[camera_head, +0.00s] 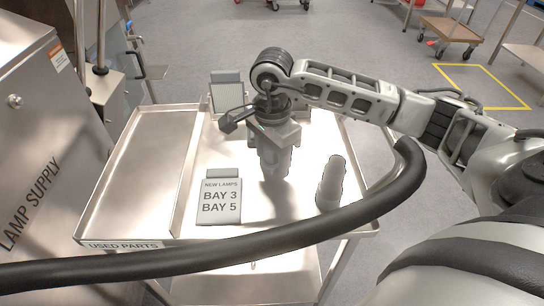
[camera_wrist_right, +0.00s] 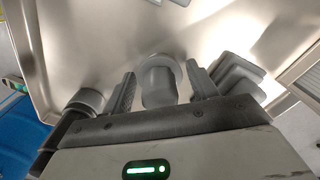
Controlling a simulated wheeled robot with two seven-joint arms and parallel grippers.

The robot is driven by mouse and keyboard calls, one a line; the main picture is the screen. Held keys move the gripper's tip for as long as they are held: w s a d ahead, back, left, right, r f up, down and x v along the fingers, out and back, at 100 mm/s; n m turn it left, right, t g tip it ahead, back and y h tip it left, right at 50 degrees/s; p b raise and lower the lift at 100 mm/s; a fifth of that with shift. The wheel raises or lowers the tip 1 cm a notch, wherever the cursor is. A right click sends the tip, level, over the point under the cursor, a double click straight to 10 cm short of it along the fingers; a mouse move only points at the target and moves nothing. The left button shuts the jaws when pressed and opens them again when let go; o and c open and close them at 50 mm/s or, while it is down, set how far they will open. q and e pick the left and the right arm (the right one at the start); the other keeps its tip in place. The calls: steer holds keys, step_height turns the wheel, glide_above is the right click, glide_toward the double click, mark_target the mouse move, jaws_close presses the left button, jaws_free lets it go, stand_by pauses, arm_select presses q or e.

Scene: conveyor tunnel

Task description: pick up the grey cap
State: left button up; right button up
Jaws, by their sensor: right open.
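A grey cylindrical piece with a wider rim, which looks like the grey cap (camera_wrist_right: 158,82), stands between the fingers of my right gripper (camera_wrist_right: 160,90) in the wrist view. The fingers are open, one on each side of it, and I see no firm contact. In the head view my right gripper (camera_head: 275,168) points down over the metal cart, and its body largely hides the piece. A second grey cylinder (camera_head: 332,183) stands to its right; it also shows at the left of the wrist view (camera_wrist_right: 88,100). My left gripper is not in view.
The metal cart (camera_head: 185,112) has a raised rim and a bare left tray marked USED PARTS. A NEW LAMPS sign (camera_head: 219,203) stands left of the gripper, and a grey framed holder (camera_head: 227,92) behind it. The lamp supply cabinet (camera_head: 50,150) is at the left.

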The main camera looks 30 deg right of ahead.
steer(key=c, duration=0.8)
steer(key=shift+r, duration=0.6)
step_height(320, 180, up, 2)
steer(key=shift+r, duration=0.15)
steer(key=s+a+r, duration=0.8)
steer(key=s+r, duration=0.1)
steer(key=s, duration=0.2)
steer(key=shift+s+a+r, duration=0.15)
steer(key=shift+r, duration=0.1)
